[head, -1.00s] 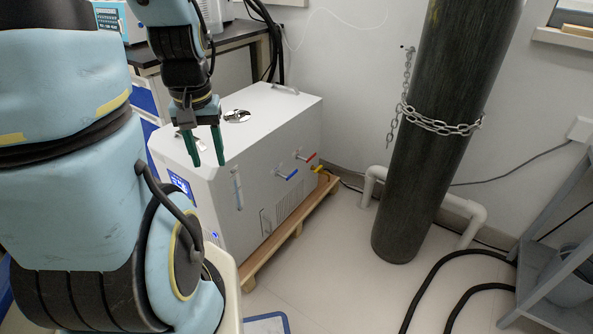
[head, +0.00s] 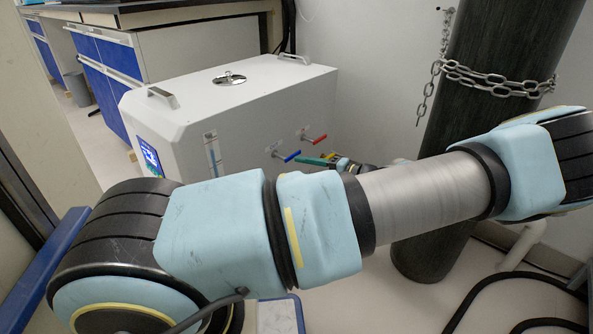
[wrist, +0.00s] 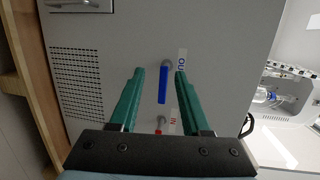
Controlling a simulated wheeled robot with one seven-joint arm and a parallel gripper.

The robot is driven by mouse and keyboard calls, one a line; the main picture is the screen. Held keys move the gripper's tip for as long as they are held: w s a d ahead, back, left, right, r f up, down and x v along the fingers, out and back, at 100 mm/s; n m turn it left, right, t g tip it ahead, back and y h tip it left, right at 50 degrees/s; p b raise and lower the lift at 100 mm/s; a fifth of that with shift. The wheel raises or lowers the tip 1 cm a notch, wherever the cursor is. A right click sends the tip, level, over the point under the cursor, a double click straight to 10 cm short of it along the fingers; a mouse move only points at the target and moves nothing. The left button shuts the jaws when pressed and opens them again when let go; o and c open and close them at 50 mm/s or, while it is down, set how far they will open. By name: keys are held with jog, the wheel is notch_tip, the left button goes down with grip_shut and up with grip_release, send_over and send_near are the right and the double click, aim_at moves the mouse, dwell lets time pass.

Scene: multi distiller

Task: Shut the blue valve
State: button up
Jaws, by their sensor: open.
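The blue valve (head: 291,156) is a small blue lever on a metal stem on the front face of the white machine (head: 235,100). In the wrist view the blue lever (wrist: 163,85) runs up and down the picture beside a label reading OUT. My gripper (head: 325,159) is open, its green fingers just right of the blue lever in the head view. In the wrist view the two fingers (wrist: 159,75) appear on either side of the lever, with gaps on both sides. Nothing is held. My arm hides the lower part of the machine in the head view.
A red valve (head: 320,139) sits right of the blue one; it shows low between the fingers in the wrist view (wrist: 158,131), near an IN label. A chained dark cylinder (head: 500,75) stands to the right. Black hoses (head: 490,290) lie on the floor.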

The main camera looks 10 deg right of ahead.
aim_at(297, 154)
jog(key=d+m+t+b, duration=0.1)
jog(key=d+t, duration=0.2)
jog(key=d, duration=0.3)
jog(key=shift+h, duration=0.4)
jog(key=b+x, duration=0.3)
jog(key=x, duration=0.8)
grip_shut()
